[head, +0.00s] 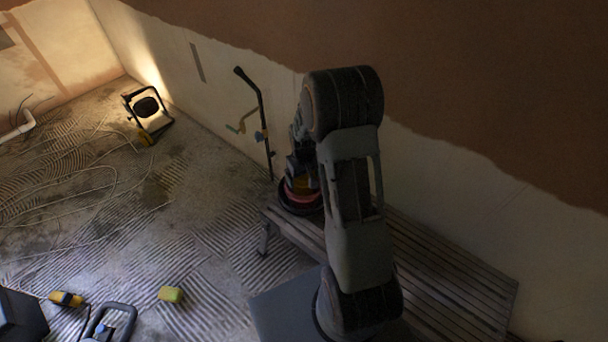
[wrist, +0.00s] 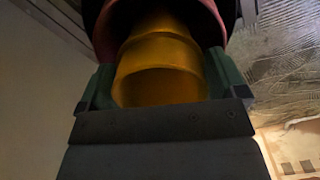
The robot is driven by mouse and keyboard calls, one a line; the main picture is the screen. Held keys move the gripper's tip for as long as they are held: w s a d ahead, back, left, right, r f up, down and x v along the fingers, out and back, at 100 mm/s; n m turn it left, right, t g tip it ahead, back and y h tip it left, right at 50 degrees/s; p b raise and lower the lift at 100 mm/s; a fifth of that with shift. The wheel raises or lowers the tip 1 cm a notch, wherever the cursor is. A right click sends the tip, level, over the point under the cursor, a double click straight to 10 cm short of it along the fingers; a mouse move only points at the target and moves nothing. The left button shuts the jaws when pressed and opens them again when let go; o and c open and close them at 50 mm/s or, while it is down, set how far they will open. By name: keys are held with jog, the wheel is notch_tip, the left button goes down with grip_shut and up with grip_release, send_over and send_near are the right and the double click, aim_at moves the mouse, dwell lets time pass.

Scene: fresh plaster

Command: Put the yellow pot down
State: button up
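The yellow pot (wrist: 162,60) fills the space between the green-padded fingers of my gripper (wrist: 160,88) in the wrist view. Both fingers appear to press on its sides, so my gripper is shut on it. In the head view the pot (head: 302,184) is a small yellow patch under my gripper, mostly hidden by my arm. A round red and dark thing (head: 300,199) is right below the pot, at the left end of the slatted bench (head: 440,275). Its red rim (wrist: 104,30) curves around the pot in the wrist view. I cannot tell whether pot and rim touch.
A dark pipe with a tap (head: 258,110) stands against the wall behind the bench. The bench's right part is bare. A work lamp (head: 146,108), loose cables, a yellow-green sponge (head: 171,294) and a yellow tool (head: 66,299) are on the ridged floor.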

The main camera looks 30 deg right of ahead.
jog(key=shift+o, duration=0.7)
jog(key=shift+r, duration=0.1)
notch_tip(320, 180, up, 12)
jog(key=p, duration=0.3)
jog(key=s+a+r+t, duration=0.1)
jog(key=s+a+r, duration=0.3)
jog(key=s, duration=0.4)
jog(key=s+a+r+t, duration=0.2)
jog(key=s+a+r, duration=0.3)
jog(key=s+r, duration=0.1)
jog(key=shift+s+r, duration=0.3)
jog(key=shift+s, duration=0.6)
jog(key=shift+d, duration=0.1)
